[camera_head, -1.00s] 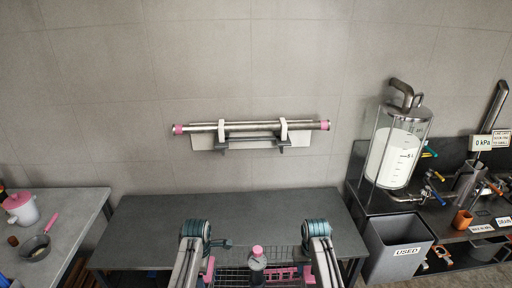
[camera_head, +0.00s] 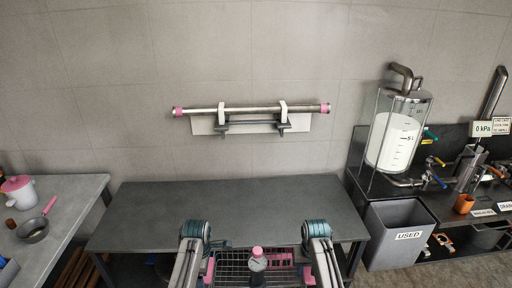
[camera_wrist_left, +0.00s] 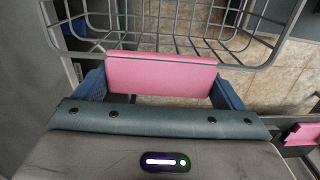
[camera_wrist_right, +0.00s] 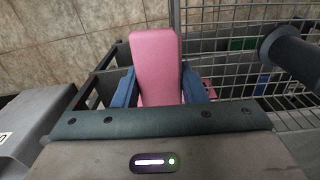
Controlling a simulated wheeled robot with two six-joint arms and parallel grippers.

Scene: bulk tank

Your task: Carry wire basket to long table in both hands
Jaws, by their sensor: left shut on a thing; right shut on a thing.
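The wire basket (camera_head: 240,270) is a grey mesh basket with pink grips, between my two arms at the bottom of the head view. A bottle-like item with a pink cap and a gauge (camera_head: 258,262) shows at the basket. My left gripper (camera_wrist_left: 160,80) is shut on the basket's left pink grip. My right gripper (camera_wrist_right: 158,85) is shut on the right pink grip (camera_wrist_right: 157,60). The fingertips are hidden from the head view by my arms. The long dark table (camera_head: 230,205) stands ahead against the wall, its top bare; the basket is at its near edge in the picture.
A grey bin marked USED (camera_head: 395,235) stands right of the table. Beyond it is a bench with a tank (camera_head: 397,135). A side table (camera_head: 70,210) with a pan and a pink-lidded pot is at left. A metal tube (camera_head: 250,109) rests on a wall rack.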

